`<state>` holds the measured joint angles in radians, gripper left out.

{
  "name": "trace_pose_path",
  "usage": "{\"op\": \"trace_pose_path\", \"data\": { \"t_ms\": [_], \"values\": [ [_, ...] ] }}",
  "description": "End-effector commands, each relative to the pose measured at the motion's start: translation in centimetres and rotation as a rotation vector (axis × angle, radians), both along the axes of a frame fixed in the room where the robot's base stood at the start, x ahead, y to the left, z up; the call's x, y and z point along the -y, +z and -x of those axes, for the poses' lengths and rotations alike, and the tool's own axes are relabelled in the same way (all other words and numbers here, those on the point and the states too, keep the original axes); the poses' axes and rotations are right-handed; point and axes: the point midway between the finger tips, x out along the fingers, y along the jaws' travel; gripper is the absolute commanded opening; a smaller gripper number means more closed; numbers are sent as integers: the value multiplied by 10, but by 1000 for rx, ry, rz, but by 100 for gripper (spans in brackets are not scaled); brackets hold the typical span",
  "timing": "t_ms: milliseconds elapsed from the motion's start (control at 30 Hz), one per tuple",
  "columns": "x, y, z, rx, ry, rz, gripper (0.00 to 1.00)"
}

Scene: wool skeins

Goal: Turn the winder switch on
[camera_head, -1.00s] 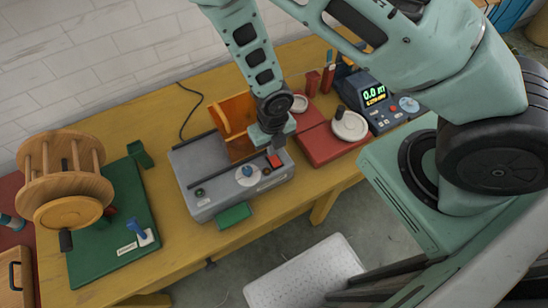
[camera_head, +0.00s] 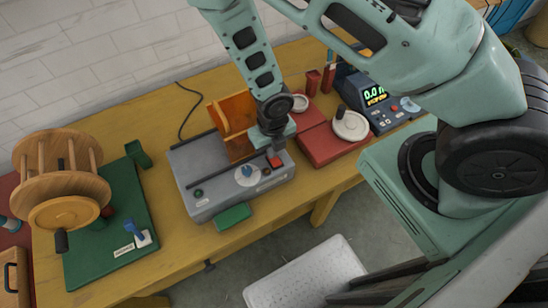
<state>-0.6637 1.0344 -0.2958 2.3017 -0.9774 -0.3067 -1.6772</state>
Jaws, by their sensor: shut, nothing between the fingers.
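A grey box-shaped machine (camera_head: 205,205), which looks like the winder, stands on the yellow table. Its front part carries a red switch (camera_head: 275,161), a blue and white dial (camera_head: 247,173) and a small dark green button or lamp (camera_head: 198,192). Orange upright plates (camera_head: 233,115) stand at its back. My gripper (camera_head: 277,146) points down over the right end of the machine, just behind and above the red switch. It is shut and empty. I cannot tell whether it touches the switch, nor which way the switch is set.
A wooden reel (camera_head: 63,180) with a crank and a blue lever (camera_head: 134,230) sits on a green base (camera_head: 105,262) at left. A red scale-like base (camera_head: 325,146) and a blue unit with a lit display (camera_head: 375,95) stand at right. A green block (camera_head: 233,217) lies before the machine.

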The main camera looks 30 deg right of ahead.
Motion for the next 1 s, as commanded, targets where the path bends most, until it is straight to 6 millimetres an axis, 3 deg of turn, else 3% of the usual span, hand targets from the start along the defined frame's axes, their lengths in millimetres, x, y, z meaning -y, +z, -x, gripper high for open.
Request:
{"op": "trace_pose_path", "data": {
  "t_ms": [367,1000],
  "values": [
    [0,3,1,-1,0,0,0],
    [0,52,0,-1,0,-1,0]
  ]
}}
